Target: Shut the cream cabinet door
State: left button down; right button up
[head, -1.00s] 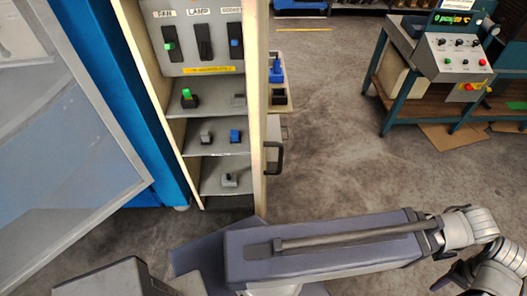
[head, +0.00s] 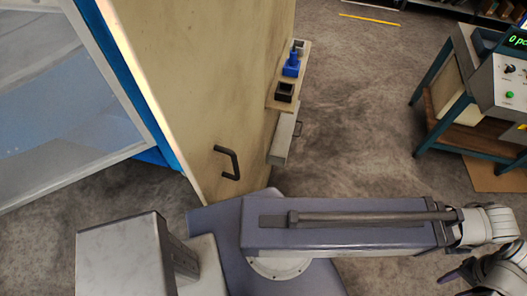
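The cream cabinet door (head: 205,75) stands left of centre in the head view, its outer face toward me. A dark bar handle (head: 228,163) is on its lower part. The door hides the cabinet's shelves and switches. I cannot tell whether it sits flush or a gap is left.
A small ledge with a blue-handled part (head: 291,64) juts out right of the door. A teal-framed bench (head: 440,125) with a control box stands at the right. A glazed panel (head: 60,100) in a grey frame fills the upper left. Grey floor between door and bench is clear.

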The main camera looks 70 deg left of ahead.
aim_at(198, 65)
jog(key=i+z, duration=0.4)
jog(key=i+j+z, duration=0.1)
jog(key=i+z, duration=0.25)
jog(key=i, duration=0.2)
jog(key=i+u, duration=0.2)
jog(key=u, duration=4.45)
jog(key=k+l, duration=0.1)
jog(key=l, duration=0.2)
jog(key=k+l, duration=0.1)
jog(key=l, duration=0.25)
jog(key=k+l, duration=0.1)
jog(key=l, duration=0.2)
